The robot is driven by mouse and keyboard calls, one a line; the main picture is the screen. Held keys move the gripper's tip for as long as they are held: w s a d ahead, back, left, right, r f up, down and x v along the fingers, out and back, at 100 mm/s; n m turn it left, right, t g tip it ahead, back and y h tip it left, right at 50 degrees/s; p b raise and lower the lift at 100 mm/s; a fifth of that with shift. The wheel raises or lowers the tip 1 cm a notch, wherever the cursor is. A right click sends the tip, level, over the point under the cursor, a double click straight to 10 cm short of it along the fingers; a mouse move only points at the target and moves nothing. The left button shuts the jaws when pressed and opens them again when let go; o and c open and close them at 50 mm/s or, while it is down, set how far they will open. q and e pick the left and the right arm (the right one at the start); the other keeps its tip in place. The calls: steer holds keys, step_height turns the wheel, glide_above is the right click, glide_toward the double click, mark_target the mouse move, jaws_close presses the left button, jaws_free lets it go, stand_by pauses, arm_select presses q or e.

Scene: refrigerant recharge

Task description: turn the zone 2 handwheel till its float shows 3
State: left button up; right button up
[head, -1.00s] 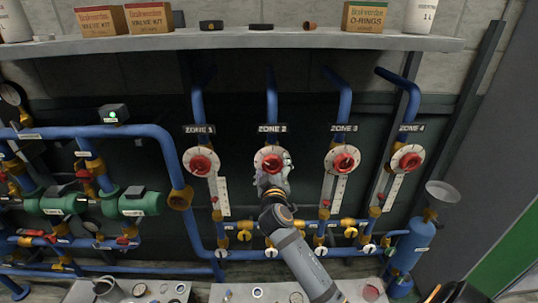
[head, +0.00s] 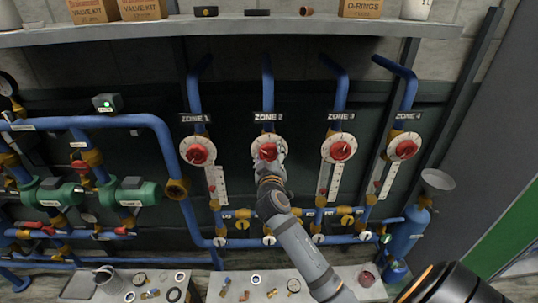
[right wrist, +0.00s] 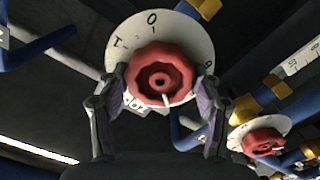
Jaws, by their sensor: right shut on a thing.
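The zone 2 handwheel (head: 267,148) is red on a white numbered dial, under the ZONE 2 sign (head: 268,116). My right gripper (head: 272,158) is shut on this handwheel. In the right wrist view, its two fingers stand on either side of the red wheel (right wrist: 160,76), and the dial (right wrist: 195,42) shows a 0 at its top and a 1 to its left. A pale mark shows on the wheel's lower rim. The zone 2 float and its scale are hidden behind my right arm. My left gripper is not in view.
The zone 1 (head: 198,151), zone 3 (head: 340,149) and zone 4 (head: 404,147) handwheels stand close by, with white float scales below. Blue pipes run between them. A shelf (head: 230,33) with boxes is above. A bench with small parts is below.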

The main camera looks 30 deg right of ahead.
steer(key=m+b, duration=0.4)
steer(key=b, duration=0.1)
steer(key=shift+f, duration=0.3)
steer(key=shift+d+r+m+b, duration=0.1)
steer(key=shift+r+m+b, duration=0.1)
steer(key=shift+m+b, duration=1.8)
steer(key=o, duration=1.2)
steer(key=shift+c, duration=0.2)
steer(key=shift+r, duration=0.1)
steer(key=v, duration=0.7)
steer(key=shift+s+a, duration=0.2)
